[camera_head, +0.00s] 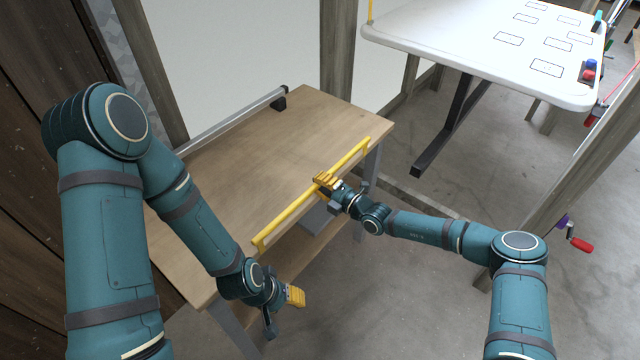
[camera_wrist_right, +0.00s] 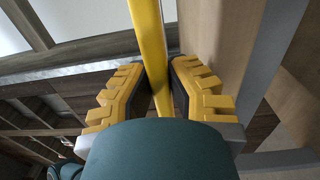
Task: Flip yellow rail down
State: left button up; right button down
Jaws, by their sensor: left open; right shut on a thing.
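The yellow rail (camera_head: 295,208) runs along the front edge of the wooden cart top, standing a little above it with bent ends. My right gripper (camera_head: 326,181) is shut on the rail near its middle. In the right wrist view the rail (camera_wrist_right: 149,45) passes between the two yellow-padded fingers of my right gripper (camera_wrist_right: 160,85). My left gripper (camera_head: 294,296) is open and empty, below and in front of the rail's left end, apart from it. The spot where the right fingers meet the rail is partly hidden in the head view by the gripper itself.
The wooden cart top (camera_head: 240,150) is bare apart from a grey bar (camera_head: 235,118) along its back edge. A white table (camera_head: 470,45) with marked rectangles stands at the back right. A red-handled crank (camera_head: 580,243) is on a post at the right. Open floor lies in front.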

jog(key=shift+d+b, duration=0.1)
jog(key=shift+b, duration=0.25)
jog(key=shift+s+d+f+t+y+b, duration=0.1)
jog(key=shift+s+d+t+y+b, duration=0.1)
jog(key=shift+t+y+b, duration=0.45)
jog(key=y+b, duration=0.1)
jog(key=b, duration=0.1)
jog(key=s+d+t+y+b, duration=0.1)
jog(key=b, duration=0.1)
jog(key=d+t+y+b, duration=0.1)
jog(key=y+b, duration=0.1)
jog(key=shift+s+d+f+t, duration=0.1)
jog(key=shift+s+t, duration=0.1)
jog(key=shift+t, duration=0.05)
